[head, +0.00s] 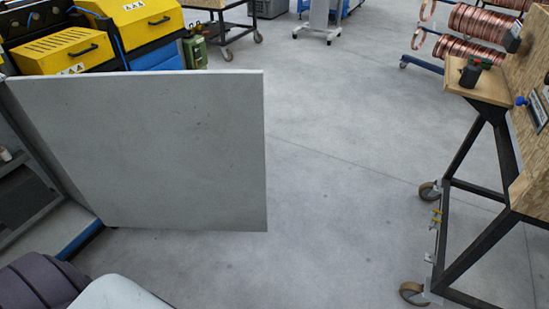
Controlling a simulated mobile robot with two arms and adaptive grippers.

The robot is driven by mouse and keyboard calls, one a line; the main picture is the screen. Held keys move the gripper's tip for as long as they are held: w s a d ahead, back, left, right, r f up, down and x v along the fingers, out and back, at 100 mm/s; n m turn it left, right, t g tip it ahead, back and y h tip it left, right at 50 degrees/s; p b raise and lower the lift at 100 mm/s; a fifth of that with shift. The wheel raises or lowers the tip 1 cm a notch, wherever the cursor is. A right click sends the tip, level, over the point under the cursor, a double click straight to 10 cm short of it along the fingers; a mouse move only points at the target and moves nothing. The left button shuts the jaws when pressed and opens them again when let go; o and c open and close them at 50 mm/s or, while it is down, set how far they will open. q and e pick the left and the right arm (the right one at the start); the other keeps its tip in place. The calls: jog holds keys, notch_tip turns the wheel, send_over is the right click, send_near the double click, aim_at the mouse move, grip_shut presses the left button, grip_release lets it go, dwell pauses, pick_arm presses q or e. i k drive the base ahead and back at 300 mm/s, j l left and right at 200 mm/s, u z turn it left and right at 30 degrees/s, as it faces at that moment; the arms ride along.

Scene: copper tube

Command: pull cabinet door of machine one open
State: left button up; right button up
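The grey cabinet door (160,150) stands swung out from the left into the room, upright, showing its broad flat face. Its hinge side is at the left edge of the head view. The cabinet opening (25,185), with a dark interior and a small pale item inside, shows to the left of and below the door. A blue strip (80,240) runs along the cabinet's lower edge. No gripper shows in the head view. Part of my own body is at the bottom left. I cannot see whether anything touches the door's far side.
Yellow and black machine parts (90,35) stand behind the door at the upper left. A wheeled workbench (480,190) with a wooden top stands at the right. A rack of copper coils (465,40) is at the upper right. The concrete floor (340,170) between is clear.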

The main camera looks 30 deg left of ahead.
aim_at(181, 149)
jog(key=i+u, duration=0.1)
jog(key=i, duration=0.6)
jog(key=i+l, duration=0.1)
jog(key=i, duration=0.55)
jog(key=i+l+u, duration=0.15)
jog(key=i, duration=0.55)
jog(key=i+j+u, duration=0.25)
jog(key=i+u, duration=0.6)
jog(key=i, duration=0.2)
jog(key=i+l+u, duration=0.1)
jog(key=i+u, duration=0.3)
jog(key=i, duration=0.15)
jog(key=i+l+u, duration=0.25)
jog(key=i+u, duration=0.2)
jog(key=i+j+u, duration=0.1)
jog(key=i+u, duration=0.7)
jog(key=i+l+u, duration=0.2)
jog(key=i+u, duration=0.2)
jog(key=i+l+u, duration=0.4)
jog(key=k+j, duration=0.05)
jog(key=j, duration=0.05)
